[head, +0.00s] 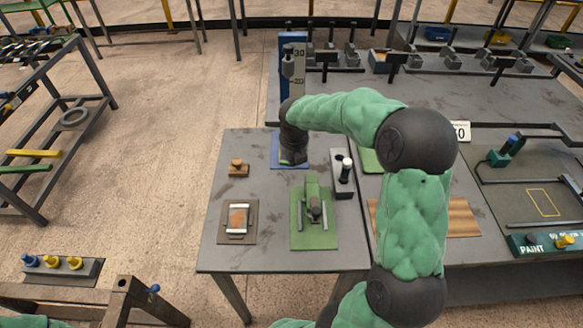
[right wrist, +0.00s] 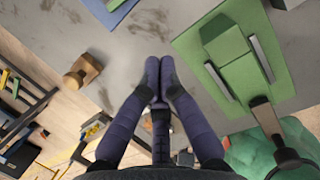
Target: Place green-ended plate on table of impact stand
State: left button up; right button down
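The impact stand (head: 292,75) is a blue upright with a 30 and 20 scale at the far edge of the near table. Its blue base (head: 276,152) shows beside my right gripper (head: 292,156), which points down there and hides part of it. In the right wrist view, the fingertips (right wrist: 159,72) of my right gripper meet, with no object visible between them. A corner of blue (right wrist: 122,8) shows at the top there. I cannot make out a green-ended plate for certain; a green bar (head: 16,169) and a yellow one lie on the left rack. My left gripper is out of view.
A green mat (head: 325,241) with a green fixture, a brown tray (head: 226,236) with a white-ended piece, a wooden knob (head: 238,168) and a grey block (head: 342,183) share the near table. A paint station (head: 545,241) is at right.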

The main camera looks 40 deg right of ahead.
aim_at(292, 174)
jog(key=f+b, duration=0.1)
jog(key=f, duration=0.2)
jog(key=w+f+n+b, duration=0.1)
jog(key=f+b, duration=0.1)
jog(key=f, duration=0.2)
jog(key=d+f+n+b, duration=0.1)
jog(key=f, duration=0.2)
jog(key=shift+w+f, duration=0.25)
jog(key=shift+w, duration=0.15)
jog(key=shift+w+d+r+b, duration=0.25)
jog(key=shift+w+d+b, duration=0.2)
jog(key=shift+w+d, duration=0.5)
jog(key=shift+w+d+r, duration=0.1)
jog(key=shift+w+d, duration=0.2)
jog(key=shift+w, duration=0.3)
